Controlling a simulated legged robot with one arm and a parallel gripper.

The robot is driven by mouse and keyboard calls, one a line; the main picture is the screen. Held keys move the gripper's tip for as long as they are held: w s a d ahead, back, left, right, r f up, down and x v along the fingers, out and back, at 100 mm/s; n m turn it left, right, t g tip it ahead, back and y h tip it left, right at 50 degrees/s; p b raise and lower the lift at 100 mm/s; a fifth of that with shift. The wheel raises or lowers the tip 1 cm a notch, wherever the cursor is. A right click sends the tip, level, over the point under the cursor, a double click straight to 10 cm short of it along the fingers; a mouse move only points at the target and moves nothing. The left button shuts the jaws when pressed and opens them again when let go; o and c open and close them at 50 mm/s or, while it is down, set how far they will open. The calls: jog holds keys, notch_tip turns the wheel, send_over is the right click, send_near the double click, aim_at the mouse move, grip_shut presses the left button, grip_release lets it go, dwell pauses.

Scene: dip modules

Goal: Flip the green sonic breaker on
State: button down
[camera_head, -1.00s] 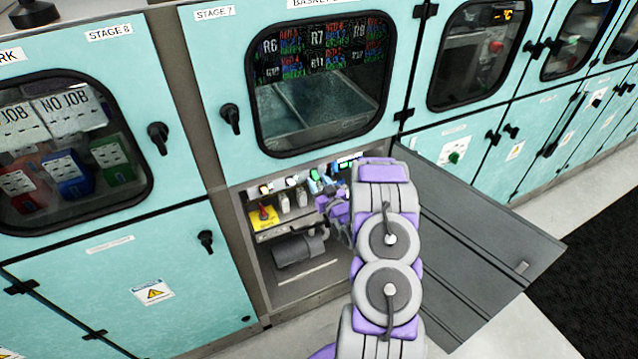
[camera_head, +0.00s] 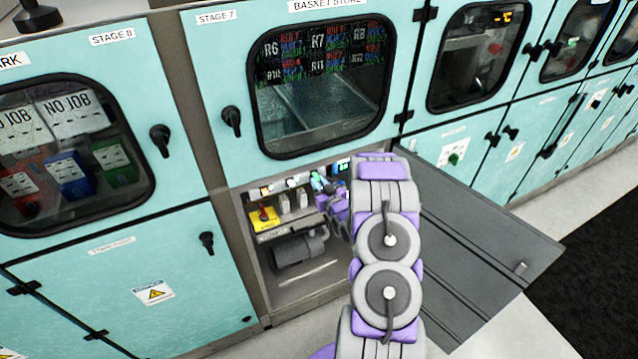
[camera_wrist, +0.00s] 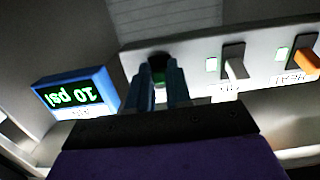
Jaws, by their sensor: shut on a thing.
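The green sonic breaker (camera_wrist: 158,69) shows in the wrist view as a small green part between the fingertips, at the left end of a pale switch panel (camera_wrist: 195,52). My gripper (camera_wrist: 162,78) is shut on it, and the dark blue fingers hide most of its lever. I cannot tell the lever's position. In the head view my gripper (camera_head: 322,187) is inside the open lower compartment under the Stage 7 window, partly hidden by my arm.
Right of the breaker in the wrist view are a grey switch (camera_wrist: 236,65) and an orange one (camera_wrist: 304,60). A blue "10 psi" display (camera_wrist: 75,92) is at left. A yellow box with a red switch (camera_head: 264,218) and an open door (camera_head: 470,240) flank my arm.

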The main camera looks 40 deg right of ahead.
jog(key=r+g+p, duration=0.1)
jog(key=g+p, duration=0.1)
jog(key=shift+r+g, duration=0.3)
jog(key=shift+r, duration=0.1)
jog(key=shift+d+r+g+y+p, duration=0.1)
jog(key=shift+r+g+y+p, duration=0.1)
jog(key=shift+g+p, duration=0.4)
jog(key=shift+r+g+y+p, duration=0.1)
jog(key=shift+g+y+p, duration=0.1)
jog(key=shift+g+p, duration=0.35)
jog(key=shift+f, duration=0.1)
jog(key=c, duration=1)
grip_release()
jog(key=shift+f, duration=0.1)
jog(key=shift+c, duration=0.2)
jog(key=p+v, duration=0.1)
jog(key=v, duration=1.6)
